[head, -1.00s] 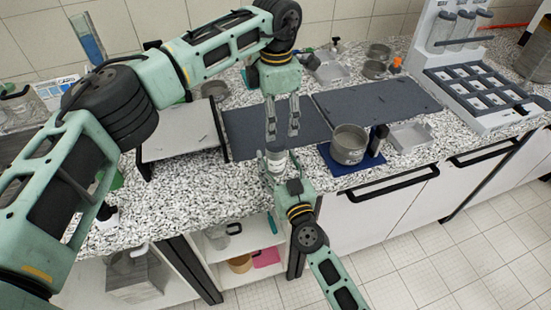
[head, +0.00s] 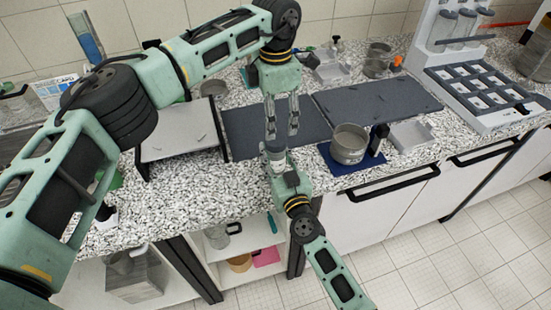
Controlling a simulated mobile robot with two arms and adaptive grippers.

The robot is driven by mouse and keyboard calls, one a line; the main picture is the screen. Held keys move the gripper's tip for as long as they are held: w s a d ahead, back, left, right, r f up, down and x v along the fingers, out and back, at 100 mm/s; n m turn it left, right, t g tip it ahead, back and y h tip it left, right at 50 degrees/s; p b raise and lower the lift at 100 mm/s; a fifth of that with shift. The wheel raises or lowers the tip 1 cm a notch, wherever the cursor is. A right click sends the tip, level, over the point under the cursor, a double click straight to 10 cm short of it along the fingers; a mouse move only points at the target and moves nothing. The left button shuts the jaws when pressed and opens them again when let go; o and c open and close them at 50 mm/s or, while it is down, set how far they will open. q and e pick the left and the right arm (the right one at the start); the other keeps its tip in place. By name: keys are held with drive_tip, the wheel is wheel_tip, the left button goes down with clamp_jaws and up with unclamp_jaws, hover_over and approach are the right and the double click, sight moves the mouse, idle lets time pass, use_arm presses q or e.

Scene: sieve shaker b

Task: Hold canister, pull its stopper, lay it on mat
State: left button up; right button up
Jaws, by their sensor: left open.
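A small pale canister (head: 274,157) with a dark grey top stands upright near the counter's front edge in the head view. My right gripper (head: 276,166) is at the canister from the front, seemingly closed around it; its fingers are mostly hidden. My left gripper (head: 282,117) points straight down just above and behind the canister top, open and empty, its two fingers a little apart. The stopper cannot be told apart from the canister's top. A dark grey mat (head: 243,132) lies behind and left of the canister. A blue mat (head: 333,165) lies to the right.
A metal sieve pan (head: 349,148) stands on the blue mat beside a black upright block (head: 378,139). A grey raised platform (head: 180,135) is at the left. A second dark mat (head: 385,100) lies bare behind. A rack (head: 480,90) stands at the right.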

drive_tip(key=shift+r, duration=0.1)
clamp_jaws()
